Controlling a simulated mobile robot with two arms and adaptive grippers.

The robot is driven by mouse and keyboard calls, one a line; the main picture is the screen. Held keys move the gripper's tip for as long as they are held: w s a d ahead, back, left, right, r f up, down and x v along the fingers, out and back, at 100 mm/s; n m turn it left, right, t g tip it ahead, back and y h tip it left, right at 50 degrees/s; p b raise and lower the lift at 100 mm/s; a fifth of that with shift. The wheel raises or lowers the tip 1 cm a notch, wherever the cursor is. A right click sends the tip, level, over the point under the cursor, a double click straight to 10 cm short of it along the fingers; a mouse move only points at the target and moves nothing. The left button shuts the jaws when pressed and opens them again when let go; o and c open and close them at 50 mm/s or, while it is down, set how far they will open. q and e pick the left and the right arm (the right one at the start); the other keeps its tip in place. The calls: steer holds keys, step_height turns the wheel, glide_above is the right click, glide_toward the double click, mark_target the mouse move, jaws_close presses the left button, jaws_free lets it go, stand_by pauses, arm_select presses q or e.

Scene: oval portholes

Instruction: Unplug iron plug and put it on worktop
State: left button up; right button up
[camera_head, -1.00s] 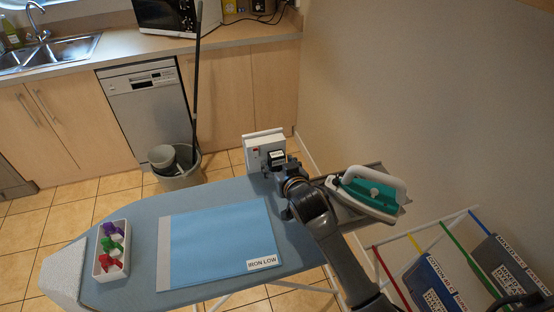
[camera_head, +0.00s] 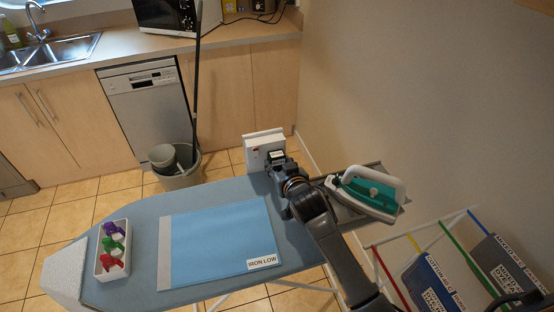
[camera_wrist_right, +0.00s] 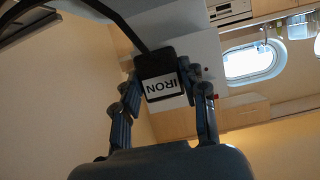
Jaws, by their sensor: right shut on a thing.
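The black iron plug (camera_head: 277,156) has a white label, which reads IRON in the right wrist view (camera_wrist_right: 163,84). It is at the front of the white socket box (camera_head: 258,153) at the far end of the ironing board. I cannot tell whether its pins are in the socket. My right gripper (camera_head: 277,162) is shut on the plug, with one finger on each side in the right wrist view (camera_wrist_right: 163,92). A dark cord runs from the plug to the upper left there. The worktop (camera_head: 232,35) is along the back. My left gripper is out of view.
The green and white iron (camera_head: 368,191) stands on a rest right of my right arm. A blue mat (camera_head: 222,238) and a tray of coloured clips (camera_head: 125,262) lie on the ironing board (camera_head: 190,200). A bucket with a mop (camera_head: 180,180) stands behind. A microwave (camera_head: 168,16) is on the worktop.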

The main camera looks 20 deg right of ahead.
steer(key=shift+s+f, duration=0.1)
steer(key=shift+s, duration=0.1)
steer(key=shift+s+p, duration=0.45)
steer(key=shift+s, duration=0.1)
steer(key=shift+s, duration=0.15)
steer(key=shift+s+p, duration=0.5)
steer(key=shift+s, duration=0.05)
steer(key=shift+s+d+p, duration=0.1)
steer(key=shift+s+p, duration=0.85)
steer(key=shift+s, duration=0.5)
